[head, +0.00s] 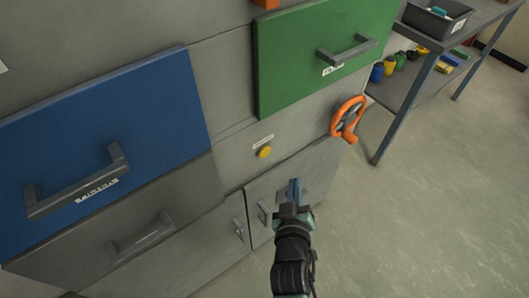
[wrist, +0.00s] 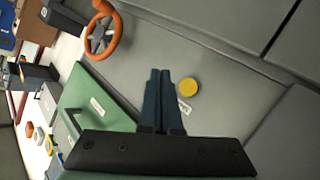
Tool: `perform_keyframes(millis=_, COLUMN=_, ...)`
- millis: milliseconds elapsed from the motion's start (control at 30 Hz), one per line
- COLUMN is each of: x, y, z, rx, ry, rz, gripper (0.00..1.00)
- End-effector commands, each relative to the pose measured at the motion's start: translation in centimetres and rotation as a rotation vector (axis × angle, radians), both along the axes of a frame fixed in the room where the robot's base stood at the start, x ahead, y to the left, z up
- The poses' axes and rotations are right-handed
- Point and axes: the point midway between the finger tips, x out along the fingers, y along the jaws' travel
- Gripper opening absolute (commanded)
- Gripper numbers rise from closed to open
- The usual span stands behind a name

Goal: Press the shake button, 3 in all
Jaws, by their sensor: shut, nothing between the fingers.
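A round yellow button (head: 264,152) sits on the grey cabinet front, with a small white label (head: 263,141) just above it. The label's writing is too small to read. The button also shows in the wrist view (wrist: 188,87), just right of my fingertips, with its label (wrist: 184,106) beside it. My gripper (head: 294,184) is shut and empty. In the head view it appears below and to the right of the button. In the wrist view the fingers (wrist: 160,75) point along the panel beside the button. They seem apart from it, though the exact gap cannot be told.
An orange handwheel (head: 348,119) projects from the cabinet right of the button. A green drawer (head: 290,60) with a handle is above, a blue drawer (head: 150,100) at left. Lower doors have handles (head: 239,229). A shelf table (head: 409,80) stands at right; the floor before it is clear.

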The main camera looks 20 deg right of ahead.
Motion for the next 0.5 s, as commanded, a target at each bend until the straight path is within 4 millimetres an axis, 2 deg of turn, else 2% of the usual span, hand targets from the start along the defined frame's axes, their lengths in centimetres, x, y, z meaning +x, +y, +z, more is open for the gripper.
perform_keyframes(millis=500, x=6.1, y=2.2, z=-0.4, rx=0.001, ry=-0.003, rz=0.002, gripper=0.00)
